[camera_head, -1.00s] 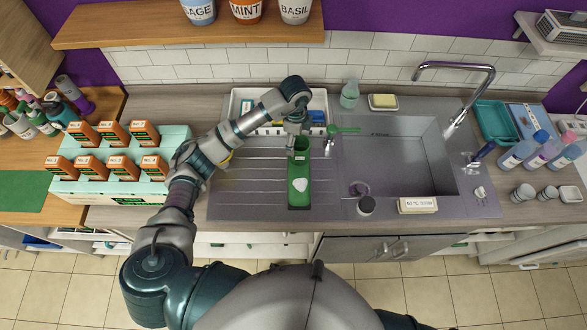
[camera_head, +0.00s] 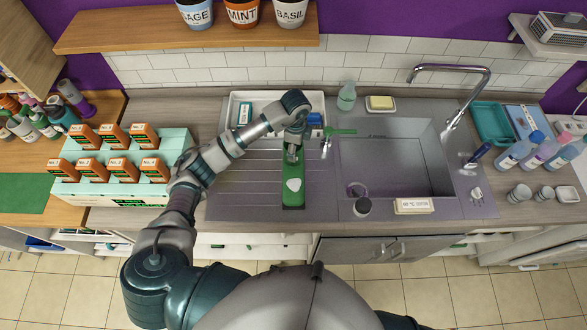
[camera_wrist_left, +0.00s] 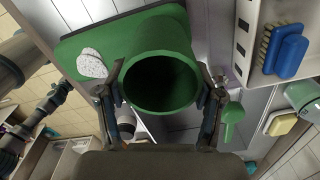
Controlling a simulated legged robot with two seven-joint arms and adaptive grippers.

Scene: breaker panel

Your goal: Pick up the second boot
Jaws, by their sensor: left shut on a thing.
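No clear boot shape shows. A green hollow tube (camera_wrist_left: 165,38) with a round open mouth sits between the fingers of my left gripper (camera_wrist_left: 160,92) in the left wrist view. The fingers are shut on it from both sides near the rim. In the head view my left gripper (camera_head: 292,152) is over the far end of a long green board (camera_head: 292,201) on the ridged drainboard. The gripper mostly hides the tube there. A white patch (camera_head: 294,185) lies on the board's near half. Whether the tube touches the board cannot be told. My right gripper is out of view.
The sink (camera_head: 395,165) and tall tap (camera_head: 455,70) are to the right. A white tray (camera_head: 237,125) with a blue brush (camera_wrist_left: 285,50) is behind the gripper. A green spoon (camera_head: 340,131) lies beside it. A box of orange packs (camera_head: 120,197) stands left.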

